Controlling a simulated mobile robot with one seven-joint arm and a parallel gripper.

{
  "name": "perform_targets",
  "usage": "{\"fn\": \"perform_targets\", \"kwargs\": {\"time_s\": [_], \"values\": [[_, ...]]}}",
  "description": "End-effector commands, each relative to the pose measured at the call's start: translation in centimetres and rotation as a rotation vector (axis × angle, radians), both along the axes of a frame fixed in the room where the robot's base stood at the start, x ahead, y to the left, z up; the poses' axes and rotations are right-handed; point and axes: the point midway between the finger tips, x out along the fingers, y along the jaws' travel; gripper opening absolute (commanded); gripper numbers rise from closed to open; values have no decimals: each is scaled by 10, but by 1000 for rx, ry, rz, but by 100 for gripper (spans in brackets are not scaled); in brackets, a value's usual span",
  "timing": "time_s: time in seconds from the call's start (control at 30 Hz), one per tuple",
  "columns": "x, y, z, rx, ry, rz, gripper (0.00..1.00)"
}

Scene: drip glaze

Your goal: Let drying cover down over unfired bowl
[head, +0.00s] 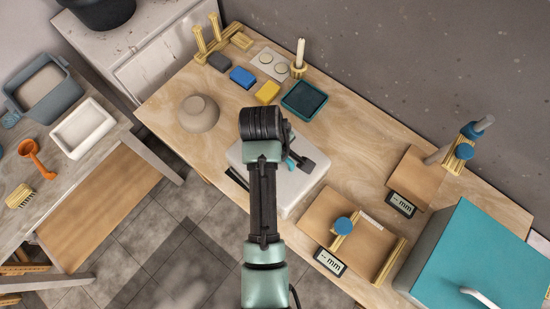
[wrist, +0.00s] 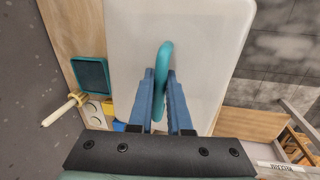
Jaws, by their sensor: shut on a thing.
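The drying cover is a pale, whitish box-like cover (head: 309,190) with a teal loop handle (wrist: 165,52). My gripper (wrist: 161,75) has its blue fingers on both sides of the handle and is shut on it. In the head view my gripper (head: 299,163) and arm hide part of the cover. The unfired bowl (head: 199,113) is a grey-beige rounded form on the wooden table, left of the cover and apart from it. The bowl does not show in the wrist view. I cannot tell how high the cover is above the table.
Boards with gauges (head: 330,262) and a teal-topped box (head: 475,245) fill the right. Bare wood (head: 165,98) shows left of the bowl.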

Motion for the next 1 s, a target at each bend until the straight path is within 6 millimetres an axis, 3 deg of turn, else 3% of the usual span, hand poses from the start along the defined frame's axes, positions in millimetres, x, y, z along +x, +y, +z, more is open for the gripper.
{"fn": "perform_targets", "kwargs": {"time_s": [0.47, 1.0], "values": [[0, 0, 12, 0, -2, -1, 0], [0, 0, 47, 0, -2, -1, 0]]}}
